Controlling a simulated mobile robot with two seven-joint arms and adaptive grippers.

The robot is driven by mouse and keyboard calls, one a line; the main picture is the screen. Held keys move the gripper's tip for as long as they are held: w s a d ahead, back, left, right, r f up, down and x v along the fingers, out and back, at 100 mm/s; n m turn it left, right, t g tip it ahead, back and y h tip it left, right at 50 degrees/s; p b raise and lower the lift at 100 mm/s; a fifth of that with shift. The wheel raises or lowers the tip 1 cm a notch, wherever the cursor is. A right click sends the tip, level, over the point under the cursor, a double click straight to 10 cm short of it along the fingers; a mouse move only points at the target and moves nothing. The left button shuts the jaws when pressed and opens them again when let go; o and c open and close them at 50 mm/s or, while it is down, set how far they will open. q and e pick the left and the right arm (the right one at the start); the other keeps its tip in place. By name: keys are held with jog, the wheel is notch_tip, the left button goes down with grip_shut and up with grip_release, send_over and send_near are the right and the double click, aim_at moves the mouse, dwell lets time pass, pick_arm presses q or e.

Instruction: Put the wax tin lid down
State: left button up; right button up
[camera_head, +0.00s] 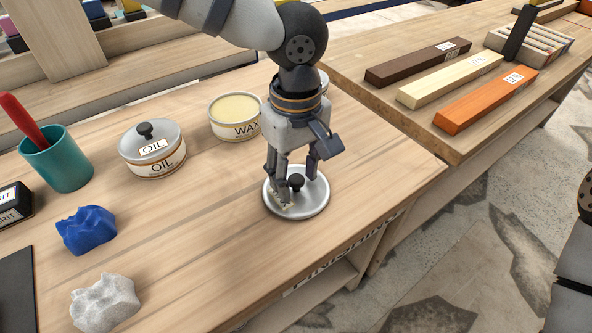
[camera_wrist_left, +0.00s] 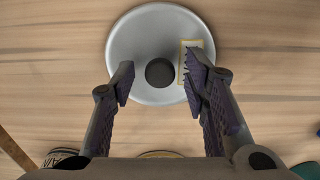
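The wax tin lid (camera_head: 318,203) is a round silvery disc with a black knob (camera_head: 296,181). It lies flat on the wooden bench near the front edge, and also shows in the left wrist view (camera_wrist_left: 140,35) with a yellow-edged label on it. My left gripper (camera_head: 298,190) points down over the lid. Its fingers stand open on either side of the knob, with gaps visible in the left wrist view (camera_wrist_left: 159,78). The open wax tin (camera_head: 236,126), showing pale yellow wax, stands behind and left of the lid. My right gripper is out of view.
The lidded oil tin (camera_head: 153,165), a teal cup (camera_head: 62,165) with a red handle, a blue lump (camera_head: 86,230) and a grey lump (camera_head: 105,300) stand to the left. Brown, cream and orange bars (camera_head: 487,100) lie on the right bench. Bare wood surrounds the lid.

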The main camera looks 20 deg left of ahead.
aim_at(296, 178)
pick_arm(q)
notch_tip(296, 178, up, 12)
jog(key=shift+r+p, duration=0.2)
jog(key=shift+p, duration=0.2)
